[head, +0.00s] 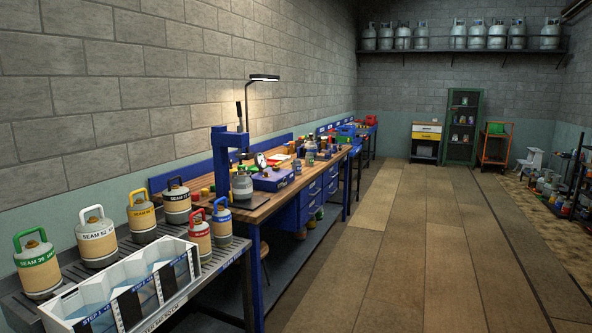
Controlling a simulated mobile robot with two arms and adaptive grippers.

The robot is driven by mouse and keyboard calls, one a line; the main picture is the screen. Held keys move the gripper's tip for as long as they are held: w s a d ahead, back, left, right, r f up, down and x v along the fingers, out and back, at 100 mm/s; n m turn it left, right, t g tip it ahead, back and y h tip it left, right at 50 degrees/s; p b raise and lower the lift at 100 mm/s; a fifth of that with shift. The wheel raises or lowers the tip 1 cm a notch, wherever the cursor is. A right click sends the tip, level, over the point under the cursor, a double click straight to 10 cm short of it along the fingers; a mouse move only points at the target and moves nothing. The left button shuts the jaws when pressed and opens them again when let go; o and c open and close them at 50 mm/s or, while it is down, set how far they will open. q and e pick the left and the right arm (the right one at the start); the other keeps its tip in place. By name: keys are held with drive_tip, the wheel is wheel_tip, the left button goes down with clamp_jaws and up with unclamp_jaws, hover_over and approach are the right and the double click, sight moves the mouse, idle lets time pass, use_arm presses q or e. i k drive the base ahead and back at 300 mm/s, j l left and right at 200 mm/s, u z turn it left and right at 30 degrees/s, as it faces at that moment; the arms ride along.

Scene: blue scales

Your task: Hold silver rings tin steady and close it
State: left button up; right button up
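I cannot make out a silver rings tin in the head view. Small items crowd the wooden workbench (262,206) along the left wall, too small at this distance to tell apart. Neither of my grippers is in view.
Labelled canisters (97,243) and a white divided bin (110,283) stand on a grey bench at near left. A blue press (222,160) and lamp (264,78) rise from the workbench. An orange cart (495,147) stands at the back. The wooden floor (420,240) is clear.

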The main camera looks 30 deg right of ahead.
sight(296, 165)
drive_tip(key=i+l+z, duration=0.15)
drive_tip(key=i+l, duration=0.25)
drive_tip(key=i, duration=0.15)
drive_tip(key=i+l+z, duration=0.15)
drive_tip(key=i+l, duration=0.15)
drive_tip(key=i, duration=0.25)
drive_tip(key=i+l+z, duration=0.15)
drive_tip(key=i, duration=0.4)
drive_tip(key=i+l+z, duration=0.15)
drive_tip(key=i+l, duration=0.15)
drive_tip(key=i, duration=0.3)
drive_tip(key=i+l+z, duration=0.15)
drive_tip(key=i, duration=0.45)
drive_tip(key=i+l, duration=0.25)
drive_tip(key=l, duration=0.2)
drive_tip(key=i+l, duration=0.25)
drive_tip(key=l, duration=0.15)
drive_tip(key=i+l, duration=0.25)
drive_tip(key=l, duration=0.2)
drive_tip(key=i+l, duration=0.55)
drive_tip(key=l, duration=0.3)
